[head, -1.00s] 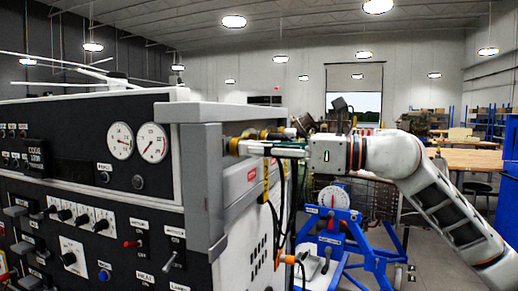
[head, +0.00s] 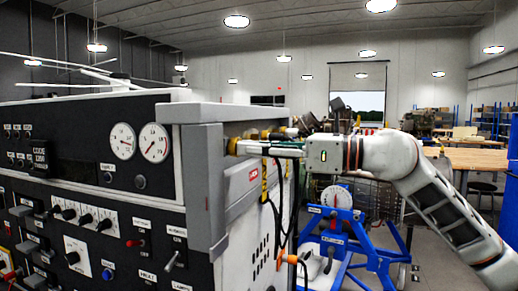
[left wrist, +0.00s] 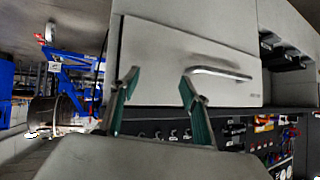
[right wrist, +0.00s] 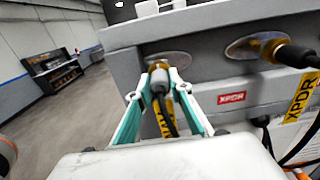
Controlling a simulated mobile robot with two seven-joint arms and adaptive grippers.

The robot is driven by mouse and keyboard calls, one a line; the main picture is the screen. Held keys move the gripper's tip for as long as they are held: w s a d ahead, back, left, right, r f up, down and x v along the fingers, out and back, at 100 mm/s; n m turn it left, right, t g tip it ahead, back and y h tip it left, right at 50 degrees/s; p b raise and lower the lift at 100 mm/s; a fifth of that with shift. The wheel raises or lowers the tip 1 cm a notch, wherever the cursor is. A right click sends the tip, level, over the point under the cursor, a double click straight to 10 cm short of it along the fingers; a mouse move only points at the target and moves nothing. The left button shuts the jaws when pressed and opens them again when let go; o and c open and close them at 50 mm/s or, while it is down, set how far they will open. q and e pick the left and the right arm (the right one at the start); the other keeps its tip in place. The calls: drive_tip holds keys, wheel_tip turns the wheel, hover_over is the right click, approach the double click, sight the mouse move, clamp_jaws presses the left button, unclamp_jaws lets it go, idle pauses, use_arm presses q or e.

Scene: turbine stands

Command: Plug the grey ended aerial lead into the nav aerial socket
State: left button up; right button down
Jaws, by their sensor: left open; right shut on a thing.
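My right gripper (right wrist: 158,92) is shut on the grey ended aerial lead (right wrist: 159,79), with its black cable hanging below the fingers. The grey end lies in line with a gold socket (right wrist: 158,65) on the grey panel and appears to touch it. How deep it sits cannot be told. No nav label can be read at this socket. In the head view the right gripper (head: 270,149) reaches from the right to the side of the console. My left gripper (left wrist: 158,82) is open and empty, in front of a pale console part with a metal handle (left wrist: 220,73).
A black connector (right wrist: 290,53) sits in the neighbouring gold socket, with a yellow XPDR tag (right wrist: 302,97) on its cable. A blue stand (head: 345,235) is behind the hanging cables. Open floor lies left in the right wrist view.

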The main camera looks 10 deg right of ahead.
drive_tip(key=shift+r, duration=0.1)
drive_tip(key=c, duration=2)
unclamp_jaws()
drive_tip(key=shift+a, duration=0.1)
drive_tip(key=shift+o, duration=1.2)
drive_tip(key=shift+w+a, duration=0.2)
drive_tip(key=shift+a, duration=0.05)
drive_tip(key=shift+w+a, duration=0.1)
drive_tip(key=shift+a, duration=0.1)
drive_tip(key=shift+o, duration=0.9)
drive_tip(key=shift+d, duration=0.3)
drive_tip(key=shift+a, duration=0.1)
